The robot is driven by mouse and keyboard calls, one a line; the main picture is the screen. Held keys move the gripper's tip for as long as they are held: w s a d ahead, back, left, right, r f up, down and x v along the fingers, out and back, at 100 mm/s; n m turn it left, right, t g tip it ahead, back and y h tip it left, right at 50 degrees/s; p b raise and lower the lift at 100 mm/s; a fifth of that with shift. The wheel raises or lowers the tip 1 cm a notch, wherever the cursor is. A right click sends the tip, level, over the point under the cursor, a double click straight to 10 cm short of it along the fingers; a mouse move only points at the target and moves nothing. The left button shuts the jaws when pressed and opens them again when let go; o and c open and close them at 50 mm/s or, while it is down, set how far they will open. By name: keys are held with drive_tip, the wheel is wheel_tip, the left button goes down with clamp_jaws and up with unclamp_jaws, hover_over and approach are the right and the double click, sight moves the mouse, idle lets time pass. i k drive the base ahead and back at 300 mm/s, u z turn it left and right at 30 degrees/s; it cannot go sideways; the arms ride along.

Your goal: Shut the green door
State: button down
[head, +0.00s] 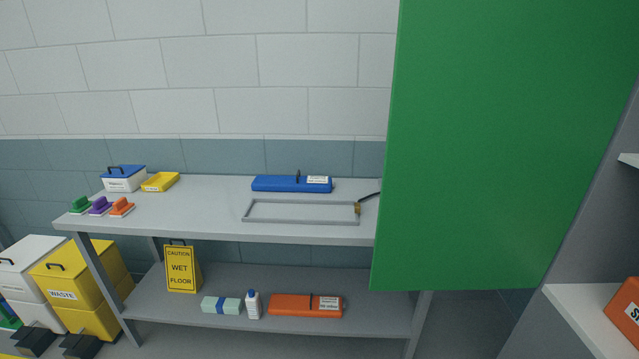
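The green door (500,140) stands open and fills much of the right half of the head view. Its top runs out of the picture. Its right edge meets a grey cabinet side (575,225), and its free left edge stands in front of the right end of the workbench. I see no handle on the face that shows. The cabinet is open at the far right, with white shelves (585,310) and part of an orange box (625,315) inside. My gripper is not in view.
A grey two-level bench (210,215) stands along the wall, holding a blue case (280,184), a grey frame (300,219), brushes and boxes. Its lower shelf holds a yellow wet-floor sign (182,270) and an orange case (295,305). Yellow (80,285) and white bins stand left.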

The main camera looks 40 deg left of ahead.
sight(505, 114)
drive_tip(key=z, duration=0.05)
drive_tip(key=k, duration=0.45)
drive_tip(key=u, duration=1.85)
drive_tip(key=i, duration=1.1)
drive_tip(key=u, duration=0.4)
